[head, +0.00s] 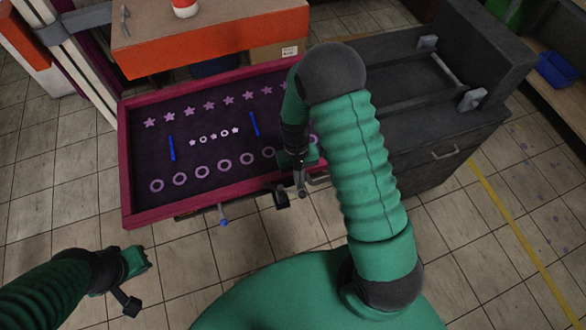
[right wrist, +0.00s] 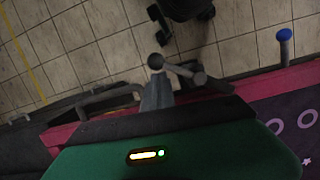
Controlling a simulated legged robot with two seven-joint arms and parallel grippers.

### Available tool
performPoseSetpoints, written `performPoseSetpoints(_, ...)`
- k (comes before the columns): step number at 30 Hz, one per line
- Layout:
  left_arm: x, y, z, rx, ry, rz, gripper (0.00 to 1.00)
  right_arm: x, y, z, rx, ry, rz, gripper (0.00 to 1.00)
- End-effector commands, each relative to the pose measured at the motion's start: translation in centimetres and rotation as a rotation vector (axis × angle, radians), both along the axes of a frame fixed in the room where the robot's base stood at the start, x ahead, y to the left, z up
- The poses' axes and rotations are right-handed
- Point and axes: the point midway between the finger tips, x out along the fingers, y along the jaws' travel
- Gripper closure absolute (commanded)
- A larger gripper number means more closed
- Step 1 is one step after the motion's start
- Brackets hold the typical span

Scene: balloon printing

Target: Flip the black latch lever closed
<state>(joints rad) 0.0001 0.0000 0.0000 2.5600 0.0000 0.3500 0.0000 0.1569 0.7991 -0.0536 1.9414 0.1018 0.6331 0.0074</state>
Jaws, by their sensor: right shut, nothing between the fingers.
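The latch lever (right wrist: 178,68), a dark rod with a round ball end, shows in the right wrist view at the front edge of the magenta-framed tray. My right gripper (right wrist: 157,96) is shut and empty, with its fingertips close below the ball end. I cannot tell whether they touch it. In the head view my right gripper (head: 300,186) is at the tray's front right corner, and the lever is hard to make out there. My left gripper (head: 138,275) is at the lower left, apart from the tray; its fingers are not clear.
The magenta-framed tray (head: 125,165) holds stars, rings and blue strips on a dark sheet. A blue-knobbed lever (head: 223,217) sticks out at its front. An orange unit (head: 210,45) stands behind. A dark cabinet (head: 440,155) stands right. Tiled floor is free in front.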

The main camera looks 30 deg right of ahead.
Motion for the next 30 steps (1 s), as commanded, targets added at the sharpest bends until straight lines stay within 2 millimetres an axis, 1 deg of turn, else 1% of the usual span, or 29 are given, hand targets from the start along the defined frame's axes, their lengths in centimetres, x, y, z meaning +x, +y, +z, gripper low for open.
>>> performPoseSetpoints(3,0.0,0.0,0.5,0.0,0.0,0.0,1.0,-0.7,0.3,0.1,0.0,0.002,-0.11,1.0)
performPoseSetpoints(15,0.0,0.0,1.6,0.0,0.0,0.0,1.0,-2.4,1.7,0.1,0.0,0.002,-0.489,1.0)
performPoseSetpoints(24,0.0,0.0,1.9,0.0,0.0,0.0,1.0,-3.1,3.0,0.0,0.0,0.001,-0.746,1.0)
performPoseSetpoints(30,0.0,0.0,2.0,0.0,0.0,0.0,1.0,-3.3,3.7,0.0,0.0,0.0,-0.868,1.0)
